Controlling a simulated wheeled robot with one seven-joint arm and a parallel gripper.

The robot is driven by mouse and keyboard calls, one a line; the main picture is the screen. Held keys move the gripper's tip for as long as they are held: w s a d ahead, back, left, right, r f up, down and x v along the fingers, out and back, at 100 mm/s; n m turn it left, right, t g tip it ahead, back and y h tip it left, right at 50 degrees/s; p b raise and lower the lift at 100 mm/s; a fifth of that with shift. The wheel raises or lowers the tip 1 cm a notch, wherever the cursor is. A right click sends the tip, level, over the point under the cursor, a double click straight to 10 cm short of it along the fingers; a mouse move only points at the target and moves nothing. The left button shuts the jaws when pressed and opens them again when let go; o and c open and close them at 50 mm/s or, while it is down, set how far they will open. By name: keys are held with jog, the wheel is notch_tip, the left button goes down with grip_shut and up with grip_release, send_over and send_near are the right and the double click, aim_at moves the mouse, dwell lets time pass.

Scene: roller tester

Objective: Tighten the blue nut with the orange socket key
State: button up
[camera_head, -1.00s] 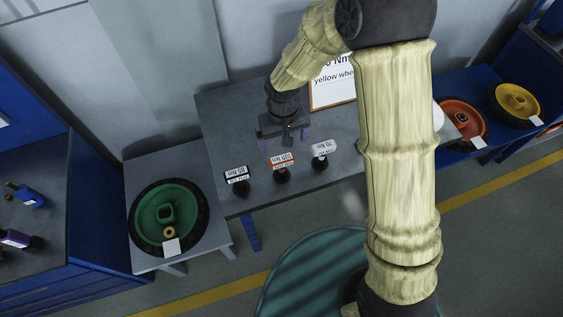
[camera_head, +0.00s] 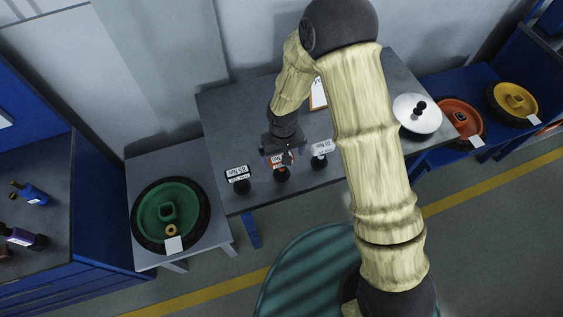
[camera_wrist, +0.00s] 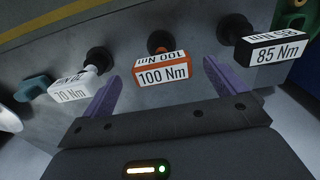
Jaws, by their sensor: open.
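The orange-framed key marked 100 Nm (camera_wrist: 163,72) stands in the middle of a row of three keys on the grey table, and its label shows in the head view (camera_head: 276,160). My gripper (camera_wrist: 160,70) is open, with its purple fingers either side of the orange key's block in the wrist view. In the head view my gripper (camera_head: 279,152) is over that key and partly covers it. The jaws are not closed on it. I cannot pick out a blue nut for certain in either view.
A black 85 Nm key (camera_head: 237,174) and a white 70 Nm key (camera_head: 320,150) flank the orange one closely. A green wheel (camera_head: 150,205) lies on the left stand. White (camera_head: 430,125), orange (camera_head: 470,133) and yellow (camera_head: 527,112) wheels lie right. A teal piece (camera_wrist: 34,87) shows in the wrist view.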

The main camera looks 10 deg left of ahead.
jog(key=shift+w+a+f+p, duration=0.1)
jog(key=shift+f+p, duration=0.4)
jog(key=shift+f, duration=0.75)
jog(key=shift+w+a+f+p, duration=0.1)
jog(key=shift+f+p, duration=0.4)
jog(key=shift+f, duration=0.75)
jog(key=c, duration=1.3)
jog(key=shift+o, duration=0.2)
jog(key=shift+r, duration=0.1)
notch_tip(320, 180, up, 10)
jog(key=shift+f+b, duration=0.1)
jog(key=shift+b, duration=1.15)
